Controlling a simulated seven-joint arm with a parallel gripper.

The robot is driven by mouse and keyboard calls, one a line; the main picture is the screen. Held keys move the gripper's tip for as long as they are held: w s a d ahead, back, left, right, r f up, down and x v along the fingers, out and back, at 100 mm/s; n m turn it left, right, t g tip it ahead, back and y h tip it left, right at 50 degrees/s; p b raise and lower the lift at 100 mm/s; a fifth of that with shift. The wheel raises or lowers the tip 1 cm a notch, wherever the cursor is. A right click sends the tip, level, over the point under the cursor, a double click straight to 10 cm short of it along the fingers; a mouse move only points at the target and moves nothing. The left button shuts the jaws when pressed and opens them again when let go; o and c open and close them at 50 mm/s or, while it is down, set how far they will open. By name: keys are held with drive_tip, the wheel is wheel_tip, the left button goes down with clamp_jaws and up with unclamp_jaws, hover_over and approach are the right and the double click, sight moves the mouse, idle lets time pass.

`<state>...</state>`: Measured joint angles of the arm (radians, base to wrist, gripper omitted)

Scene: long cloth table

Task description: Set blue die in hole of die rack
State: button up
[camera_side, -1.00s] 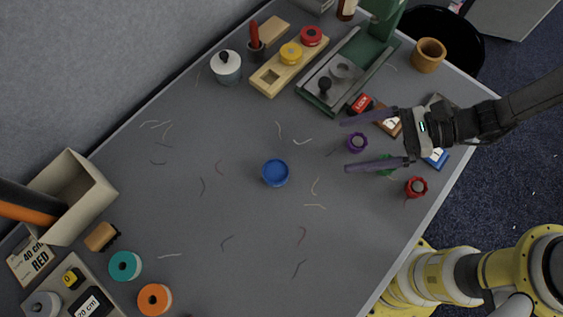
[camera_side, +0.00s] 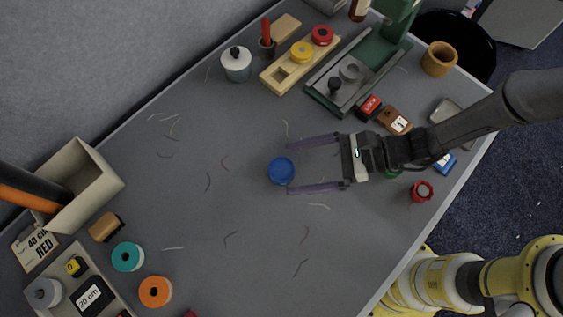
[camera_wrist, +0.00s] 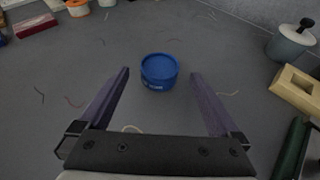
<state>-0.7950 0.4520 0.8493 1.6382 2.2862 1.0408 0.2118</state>
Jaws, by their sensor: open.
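In the wrist view the blue die (camera_wrist: 159,71) sits ahead of and between my two purple fingers. My gripper (camera_side: 288,168) is open and empty, low near the table, its fingertips on either side of the die without visible contact. The wooden die rack (camera_side: 281,77) stands toward the back of the table and holds a yellow and a red die. Its square hole at the left end is empty. The rack's end also shows in the wrist view (camera_wrist: 297,93).
Several thread scraps lie on the table. The table between die and rack is otherwise clear.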

sight(282, 170)
drive_tip(key=shift+x, duration=1.25)
drive_tip(key=shift+r, duration=0.1)
clamp_jaws()
